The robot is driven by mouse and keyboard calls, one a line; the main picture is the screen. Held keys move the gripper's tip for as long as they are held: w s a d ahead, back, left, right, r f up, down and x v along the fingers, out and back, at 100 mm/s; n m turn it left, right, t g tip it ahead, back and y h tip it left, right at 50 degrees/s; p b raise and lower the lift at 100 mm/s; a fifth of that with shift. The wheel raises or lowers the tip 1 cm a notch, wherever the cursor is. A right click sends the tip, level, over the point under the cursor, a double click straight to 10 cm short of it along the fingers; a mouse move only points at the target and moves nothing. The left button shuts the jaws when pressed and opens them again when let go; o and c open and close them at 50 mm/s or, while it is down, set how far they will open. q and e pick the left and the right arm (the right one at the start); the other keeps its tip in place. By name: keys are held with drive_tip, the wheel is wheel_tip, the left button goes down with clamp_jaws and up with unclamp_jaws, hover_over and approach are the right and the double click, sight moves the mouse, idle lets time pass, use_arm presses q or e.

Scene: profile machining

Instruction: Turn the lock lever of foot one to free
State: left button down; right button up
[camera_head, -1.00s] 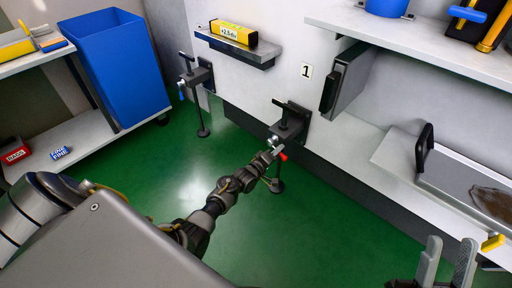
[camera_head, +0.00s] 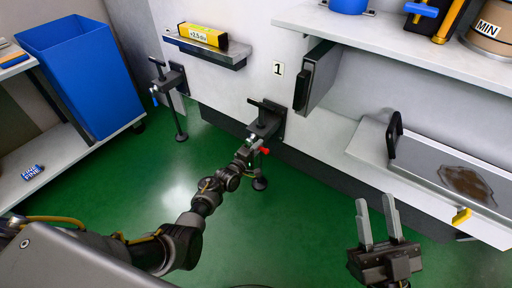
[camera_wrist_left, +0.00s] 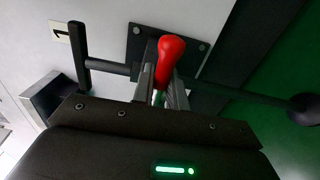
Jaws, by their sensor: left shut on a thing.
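Foot one (camera_head: 265,122) is a dark clamp-like foot on the wall below the label "1" (camera_head: 278,68), with a T-handle on top and a round pad near the green floor. Its lock lever (camera_head: 264,151) has a red grip. My left gripper (camera_head: 250,150) is at the lever. In the left wrist view the red lever (camera_wrist_left: 170,55) stands between the narrow fingers (camera_wrist_left: 161,92), which are shut on it and hide its lower part. My right gripper (camera_head: 378,214) is open and empty at the lower right, away from the foot.
A second foot (camera_head: 170,82) with a blue lever is on the wall to the left. A blue bin (camera_head: 85,70) stands further left. A shelf (camera_head: 400,42) and a tray with a black handle (camera_head: 440,165) are at right. Green floor is clear around the foot.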

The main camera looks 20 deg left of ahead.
use_arm(q)
drive_tip(key=shift+r, duration=0.1)
drive_tip(key=c, duration=1.4)
unclamp_jaws()
